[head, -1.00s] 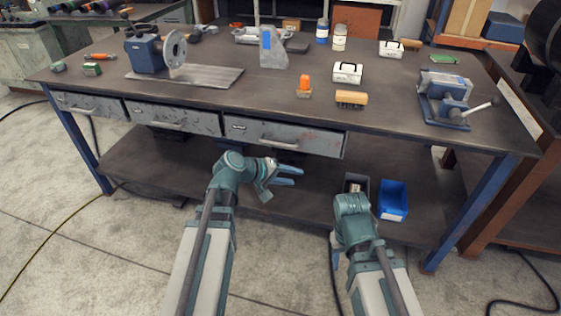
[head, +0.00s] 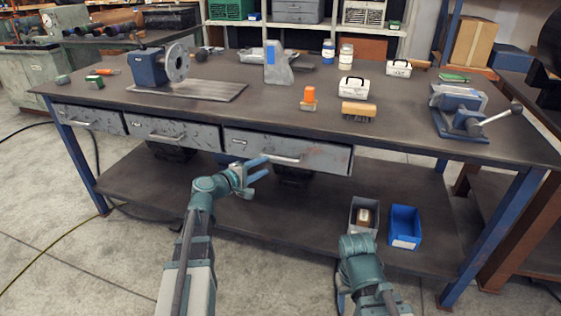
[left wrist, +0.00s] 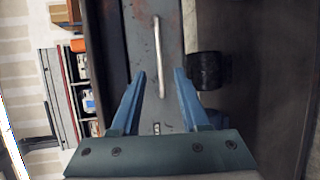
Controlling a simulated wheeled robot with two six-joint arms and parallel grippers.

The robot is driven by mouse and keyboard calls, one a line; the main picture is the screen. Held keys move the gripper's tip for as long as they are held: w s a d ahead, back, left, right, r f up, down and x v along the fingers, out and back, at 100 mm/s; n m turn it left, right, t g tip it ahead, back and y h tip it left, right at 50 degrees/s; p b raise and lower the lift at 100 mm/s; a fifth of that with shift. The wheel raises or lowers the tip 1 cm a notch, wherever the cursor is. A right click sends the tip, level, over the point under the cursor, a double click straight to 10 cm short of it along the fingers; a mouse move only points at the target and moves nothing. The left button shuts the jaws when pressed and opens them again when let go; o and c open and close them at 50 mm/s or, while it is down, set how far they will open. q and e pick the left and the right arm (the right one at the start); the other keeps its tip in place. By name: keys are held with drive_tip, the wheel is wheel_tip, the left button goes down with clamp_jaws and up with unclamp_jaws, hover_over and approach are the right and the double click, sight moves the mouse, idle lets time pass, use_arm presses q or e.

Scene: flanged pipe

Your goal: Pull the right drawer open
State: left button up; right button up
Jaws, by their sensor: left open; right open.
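The right drawer (head: 318,157) is the widest of the grey drawers under the workbench top and looks shut. Its bar handle (head: 280,158) runs along its front. My left gripper (head: 262,170) is open and empty, in front of and just below the left part of this drawer. In the left wrist view, the handle (left wrist: 157,55) stands upright between and beyond the open fingers (left wrist: 160,85), apart from them. My right gripper (head: 342,295) is low at the front, mostly hidden behind its own arm.
The left drawer (head: 88,120) and middle drawer (head: 172,134) look shut. On the lower shelf stand a grey bin (head: 363,216) and a blue bin (head: 404,228). The floor in front is clear.

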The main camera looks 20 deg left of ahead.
sight(280, 158)
use_arm(q)
drive_tip(key=b+x, duration=0.1)
drive_tip(key=x, duration=0.8)
drive_tip(key=shift+w+d+f, duration=0.1)
drive_tip(key=shift+w+f, duration=0.05)
drive_tip(key=shift+w, duration=0.1)
clamp_jaws()
idle(1.0)
